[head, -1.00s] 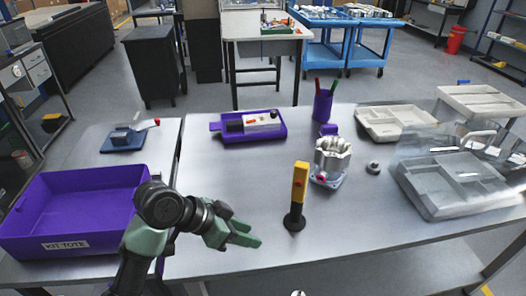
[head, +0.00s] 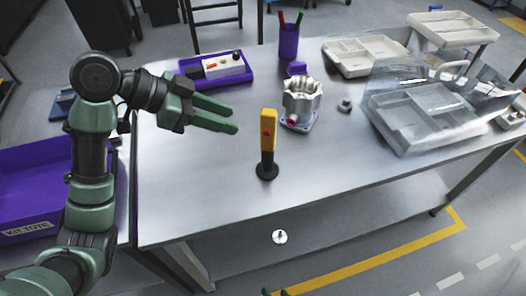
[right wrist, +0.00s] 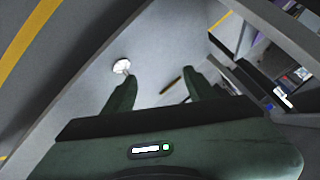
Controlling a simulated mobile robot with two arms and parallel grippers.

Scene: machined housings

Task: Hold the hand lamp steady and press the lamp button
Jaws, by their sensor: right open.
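The hand lamp (head: 268,142) stands upright on the metal table, with a yellow body, a red button on its side and a black base. My left gripper (head: 236,118) is to the left of the lamp, apart from it, with its two green fingers spread and nothing between them. My right gripper (right wrist: 160,82) is open and empty in the right wrist view. The lamp is not clear to see in that view. Only a small green tip shows at the bottom edge of the head view.
A metal housing (head: 300,97) stands behind and right of the lamp. A purple kit tote (head: 30,190) is at left. The table front is clear.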

